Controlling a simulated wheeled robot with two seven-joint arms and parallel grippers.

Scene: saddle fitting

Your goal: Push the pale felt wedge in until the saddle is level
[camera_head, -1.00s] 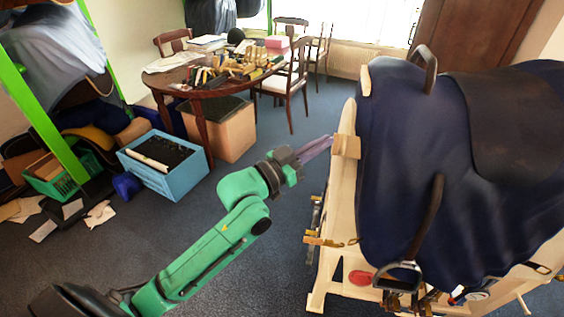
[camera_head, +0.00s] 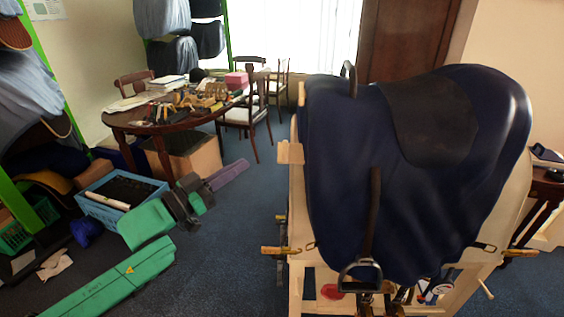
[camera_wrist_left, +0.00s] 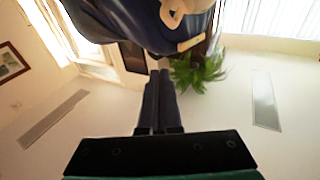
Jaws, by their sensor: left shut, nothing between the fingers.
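The dark blue saddle (camera_head: 405,170) with a darker seat sits over a pale wooden stand (camera_head: 297,215). A small pale piece (camera_head: 301,94), which looks like the felt wedge, shows at the saddle's upper left edge. A tan block (camera_head: 290,153) sticks out lower on the same side. I cannot tell how deep the pale piece sits. My left gripper (camera_head: 243,164) is shut and empty, left of the tan block with a gap between. In the left wrist view its fingers (camera_wrist_left: 160,75) lie together, pointing toward the saddle (camera_wrist_left: 135,22) and a pale piece (camera_wrist_left: 190,43). My right gripper is not in view.
A stirrup (camera_head: 361,274) hangs on the saddle's near side. Brass-coloured clamps (camera_head: 275,250) stick out from the stand's left. A round table (camera_head: 170,118) with tools, a cardboard box (camera_head: 190,158) and a blue crate (camera_head: 112,205) stand to the left. Carpet between is clear.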

